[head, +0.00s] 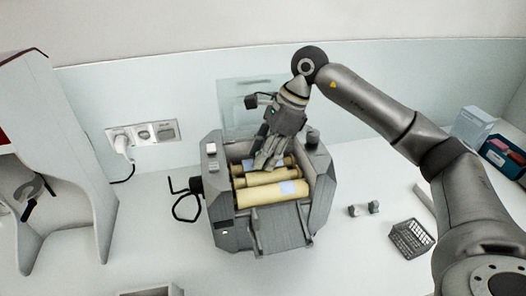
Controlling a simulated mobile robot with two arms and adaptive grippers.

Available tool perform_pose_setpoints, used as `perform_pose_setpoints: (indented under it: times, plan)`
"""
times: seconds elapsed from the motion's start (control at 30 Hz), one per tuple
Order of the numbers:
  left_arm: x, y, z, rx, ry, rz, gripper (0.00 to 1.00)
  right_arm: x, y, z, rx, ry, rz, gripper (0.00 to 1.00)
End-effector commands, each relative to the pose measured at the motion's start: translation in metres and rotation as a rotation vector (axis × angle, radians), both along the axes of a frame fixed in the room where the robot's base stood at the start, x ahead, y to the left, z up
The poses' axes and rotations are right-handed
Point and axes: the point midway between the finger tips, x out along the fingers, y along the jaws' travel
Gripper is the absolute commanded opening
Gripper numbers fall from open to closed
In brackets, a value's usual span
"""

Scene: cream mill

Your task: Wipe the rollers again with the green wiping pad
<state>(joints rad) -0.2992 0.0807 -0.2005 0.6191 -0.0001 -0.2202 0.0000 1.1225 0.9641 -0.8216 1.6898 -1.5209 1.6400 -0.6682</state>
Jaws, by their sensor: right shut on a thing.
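The cream mill (222,236) stands on the white counter, with several cream-yellow rollers (262,196) lying side by side in its open top. Pale bluish patches (287,188) show on the rollers. My right gripper (266,160) comes down from above onto the far part of the rollers, with its fingers shut. The green wiping pad between the fingers is mostly hidden and too small to make out clearly; whether it touches a roller I cannot tell. My left gripper is not in view.
A clear upright panel (240,95) stands behind the mill. A crank handle (184,190) sticks out at its left. A wall socket with a plug (122,145) is at left. A small dark basket (410,238) and small metal parts (364,209) lie at right. A white stand (75,190) rises at far left.

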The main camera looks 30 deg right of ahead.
Motion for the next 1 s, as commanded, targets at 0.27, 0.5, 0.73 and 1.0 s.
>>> perform_pose_setpoints:
  times: [0.27, 0.5, 0.73, 1.0]
  plan:
    - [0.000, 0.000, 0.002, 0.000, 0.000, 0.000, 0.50, 0.000, 0.000, 0.003, 0.000, 0.001, -0.001, 0.12]
    - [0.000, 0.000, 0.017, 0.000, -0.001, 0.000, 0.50, 0.001, 0.000, 0.025, 0.001, -0.001, 0.000, 0.12]
    - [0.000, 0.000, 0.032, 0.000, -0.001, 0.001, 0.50, 0.000, 0.000, 0.048, -0.001, 0.001, -0.001, 0.12]
    - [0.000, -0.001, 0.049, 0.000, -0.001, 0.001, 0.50, 0.000, 0.000, 0.075, 0.000, 0.000, -0.001, 0.12]
